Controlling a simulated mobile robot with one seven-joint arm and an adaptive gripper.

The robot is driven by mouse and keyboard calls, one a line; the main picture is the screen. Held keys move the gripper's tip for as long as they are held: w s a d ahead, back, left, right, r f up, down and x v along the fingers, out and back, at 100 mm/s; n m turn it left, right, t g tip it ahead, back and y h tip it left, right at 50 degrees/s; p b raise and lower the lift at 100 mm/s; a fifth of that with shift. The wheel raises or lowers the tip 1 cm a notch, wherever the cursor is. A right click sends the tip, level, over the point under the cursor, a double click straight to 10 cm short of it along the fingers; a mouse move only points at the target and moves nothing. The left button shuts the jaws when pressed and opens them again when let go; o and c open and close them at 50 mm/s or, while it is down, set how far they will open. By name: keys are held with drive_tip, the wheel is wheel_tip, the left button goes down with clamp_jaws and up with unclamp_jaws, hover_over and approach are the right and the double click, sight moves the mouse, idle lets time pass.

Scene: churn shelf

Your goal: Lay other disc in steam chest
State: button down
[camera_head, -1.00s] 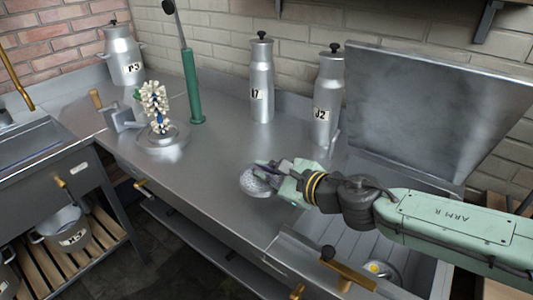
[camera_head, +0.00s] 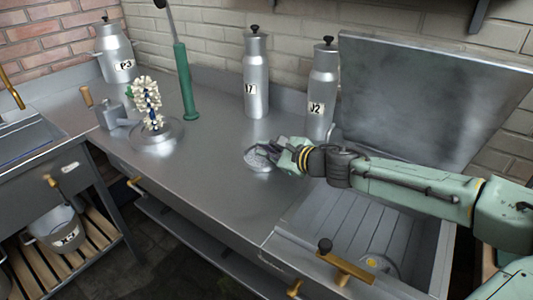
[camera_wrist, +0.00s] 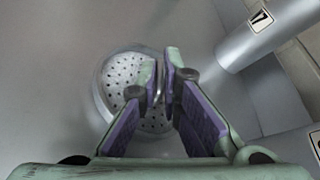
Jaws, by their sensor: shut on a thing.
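A round perforated metal disc (camera_head: 258,160) is at the middle of the steel counter; it also shows in the wrist view (camera_wrist: 121,78). My gripper (camera_head: 276,152) is shut on it from the right, with fingertips meeting over the disc in the wrist view (camera_wrist: 162,82). The fingers hide part of the disc, and I cannot tell whether it touches the counter. The steam chest (camera_head: 440,262) is the open box at the right, with its lid (camera_head: 430,100) raised. Another round piece with a yellow centre (camera_head: 380,264) lies on its slatted bottom, partly hidden by the front handle.
Canister 17 (camera_head: 256,75) and canister J2 (camera_head: 321,90) stand behind my gripper. A churn P3 (camera_head: 115,55), a green-handled tool (camera_head: 187,85) and a white-studded stand (camera_head: 152,105) are at the left. The front middle of the counter is clear.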

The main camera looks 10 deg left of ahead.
drive_tip(key=shift+r, duration=0.1)
drive_tip(key=shift+f, duration=0.2)
drive_tip(key=c, duration=1.8)
unclamp_jaws()
drive_tip(key=shift+r, duration=0.1)
